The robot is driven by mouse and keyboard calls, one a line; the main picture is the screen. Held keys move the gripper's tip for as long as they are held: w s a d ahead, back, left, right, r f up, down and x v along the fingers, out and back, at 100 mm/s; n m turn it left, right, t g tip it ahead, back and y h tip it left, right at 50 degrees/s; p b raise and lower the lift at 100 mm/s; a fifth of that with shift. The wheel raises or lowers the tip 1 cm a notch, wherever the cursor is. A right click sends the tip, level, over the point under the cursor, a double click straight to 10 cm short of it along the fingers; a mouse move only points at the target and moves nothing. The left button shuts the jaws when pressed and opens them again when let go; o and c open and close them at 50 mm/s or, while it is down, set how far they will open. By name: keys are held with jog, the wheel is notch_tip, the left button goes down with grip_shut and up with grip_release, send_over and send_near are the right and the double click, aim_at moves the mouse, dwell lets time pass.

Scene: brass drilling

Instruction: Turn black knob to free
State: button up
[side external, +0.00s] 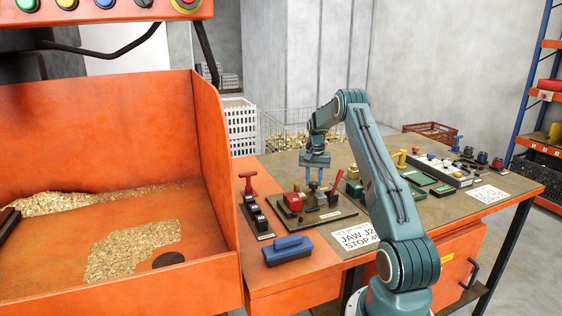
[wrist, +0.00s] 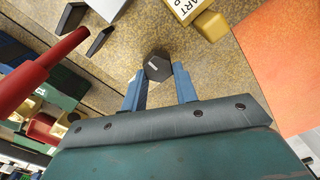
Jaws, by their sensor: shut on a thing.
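The black knob (wrist: 157,67) is a dark, faceted piece with a small pale mark on its face. In the wrist view it sits between the tips of my blue gripper fingers (wrist: 160,84), and my gripper is shut on it. In the side view my gripper (side external: 314,176) points down at the dark board (side external: 345,213) on the bench. There the knob is small and largely lost among the fingers and nearby parts. I cannot read which setting the knob points to.
A yellow labelled block (wrist: 205,20) lies near the knob.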

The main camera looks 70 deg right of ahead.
aim_at(313, 182)
jog(key=shift+r, duration=0.1)
jog(key=o, duration=1)
notch_tip(313, 182, up, 14)
jog(key=shift+f, duration=0.1)
dwell(0.5)
